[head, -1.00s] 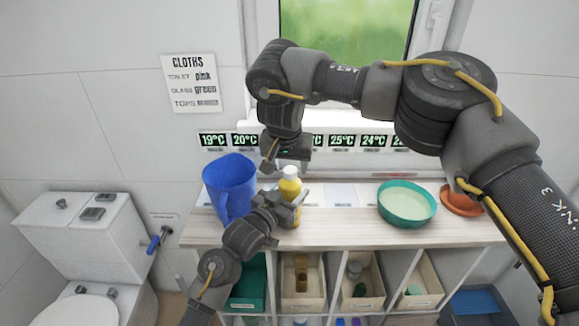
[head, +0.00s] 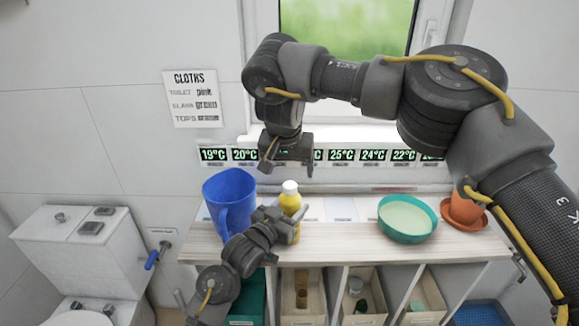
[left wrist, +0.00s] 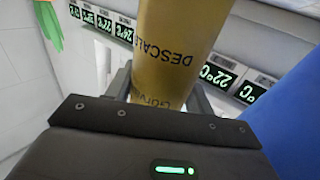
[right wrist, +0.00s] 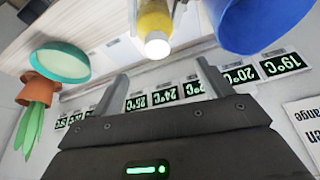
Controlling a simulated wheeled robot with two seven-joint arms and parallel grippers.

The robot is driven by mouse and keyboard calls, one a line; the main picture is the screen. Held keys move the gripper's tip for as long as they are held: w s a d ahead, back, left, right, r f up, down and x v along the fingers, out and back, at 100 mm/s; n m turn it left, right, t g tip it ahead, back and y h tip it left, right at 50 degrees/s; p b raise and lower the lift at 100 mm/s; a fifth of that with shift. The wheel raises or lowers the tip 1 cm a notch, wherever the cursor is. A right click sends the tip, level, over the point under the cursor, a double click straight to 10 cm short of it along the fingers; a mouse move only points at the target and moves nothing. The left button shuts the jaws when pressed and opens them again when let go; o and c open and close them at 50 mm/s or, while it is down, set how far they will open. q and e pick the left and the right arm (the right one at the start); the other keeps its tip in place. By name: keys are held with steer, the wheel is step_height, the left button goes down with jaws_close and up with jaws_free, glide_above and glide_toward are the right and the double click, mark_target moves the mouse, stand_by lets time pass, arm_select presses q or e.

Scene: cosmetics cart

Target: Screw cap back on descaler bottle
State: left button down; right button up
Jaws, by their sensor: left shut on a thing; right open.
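The yellow descaler bottle (head: 291,204) is upright at the cart top, and its lettering shows upside down in the left wrist view (left wrist: 172,50). A white cap (head: 290,187) sits on its neck and also shows in the right wrist view (right wrist: 157,47). I cannot tell how tight it is. My left gripper (head: 286,219) is shut around the bottle's body from the front left. My right gripper (head: 288,163) is open and empty above the cap, with a clear gap. Whether the bottle's base touches the wood is hard to tell.
A blue jug (head: 229,203) stands close to the bottle's left. A teal bowl (head: 407,219) and a terracotta pot (head: 463,209) stand to the right on the wooden top (head: 345,250). Bins (head: 301,294) fill the shelves below. The window wall is close behind.

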steer(key=v, duration=1.2)
arm_select(q)
steer(key=shift+c, duration=2.4)
jaws_free()
steer(key=b+v, duration=0.1)
steer(key=v, duration=0.9)
steer(key=shift+s+a+b, duration=0.25)
steer(key=shift+s+b, duration=0.05)
steer(key=shift+s, duration=0.05)
arm_select(e)
steer(key=shift+f, duration=0.8)
